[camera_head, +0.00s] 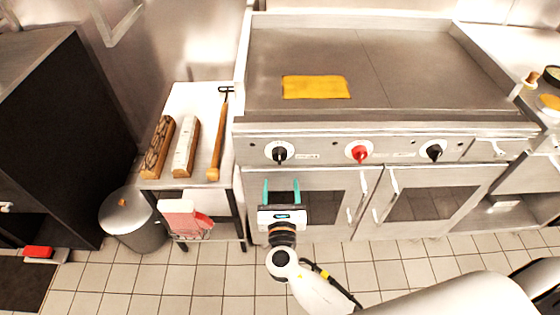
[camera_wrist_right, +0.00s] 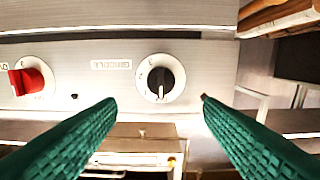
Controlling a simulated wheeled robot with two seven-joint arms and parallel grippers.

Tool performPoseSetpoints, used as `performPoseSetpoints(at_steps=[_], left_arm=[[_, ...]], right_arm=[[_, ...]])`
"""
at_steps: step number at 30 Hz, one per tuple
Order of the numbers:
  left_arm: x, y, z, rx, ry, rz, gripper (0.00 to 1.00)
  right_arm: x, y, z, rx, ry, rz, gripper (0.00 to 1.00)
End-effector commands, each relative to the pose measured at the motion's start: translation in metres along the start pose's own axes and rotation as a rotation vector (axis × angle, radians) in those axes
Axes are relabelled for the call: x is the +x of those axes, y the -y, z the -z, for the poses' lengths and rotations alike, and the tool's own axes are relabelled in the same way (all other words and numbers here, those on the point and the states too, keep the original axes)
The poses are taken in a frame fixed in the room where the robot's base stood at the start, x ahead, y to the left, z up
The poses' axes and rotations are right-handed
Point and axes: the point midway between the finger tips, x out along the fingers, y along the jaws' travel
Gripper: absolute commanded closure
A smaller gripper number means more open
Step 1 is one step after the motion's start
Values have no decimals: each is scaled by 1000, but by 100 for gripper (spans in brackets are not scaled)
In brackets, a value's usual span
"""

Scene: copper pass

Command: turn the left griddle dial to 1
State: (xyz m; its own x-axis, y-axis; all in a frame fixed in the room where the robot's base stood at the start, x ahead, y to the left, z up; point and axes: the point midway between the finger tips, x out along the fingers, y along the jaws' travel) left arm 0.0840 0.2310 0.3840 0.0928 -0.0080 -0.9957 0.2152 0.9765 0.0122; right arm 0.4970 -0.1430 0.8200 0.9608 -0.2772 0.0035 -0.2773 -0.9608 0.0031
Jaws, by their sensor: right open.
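The left griddle dial (camera_head: 279,153) is a black knob on a white round plate, at the left end of the griddle's front panel. In the right wrist view the dial (camera_wrist_right: 160,82) appears upright-on, with its plate markings too small to read surely. My right gripper (camera_head: 282,184) is open with green fingers, just below and in front of the dial. In the wrist view its fingers (camera_wrist_right: 158,100) spread on either side, below the dial and apart from it. My left gripper is not in view.
A red dial (camera_head: 359,152) and another black dial (camera_head: 433,151) sit further right on the panel. A yellow cloth (camera_head: 315,87) lies on the griddle plate (camera_head: 400,70).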

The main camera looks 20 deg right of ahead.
Motion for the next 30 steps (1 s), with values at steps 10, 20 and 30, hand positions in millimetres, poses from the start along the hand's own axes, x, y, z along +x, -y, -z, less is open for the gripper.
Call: performPoseSetpoints(at_steps=[10, 20, 30], left_arm=[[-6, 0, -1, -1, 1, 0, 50], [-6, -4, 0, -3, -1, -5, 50], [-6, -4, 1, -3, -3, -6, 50]], right_arm=[[70, 0, 1, 3, 1, -1, 39], [96, 0, -1, 4, 3, 1, 39], [96, 0, -1, 4, 4, 1, 55]])
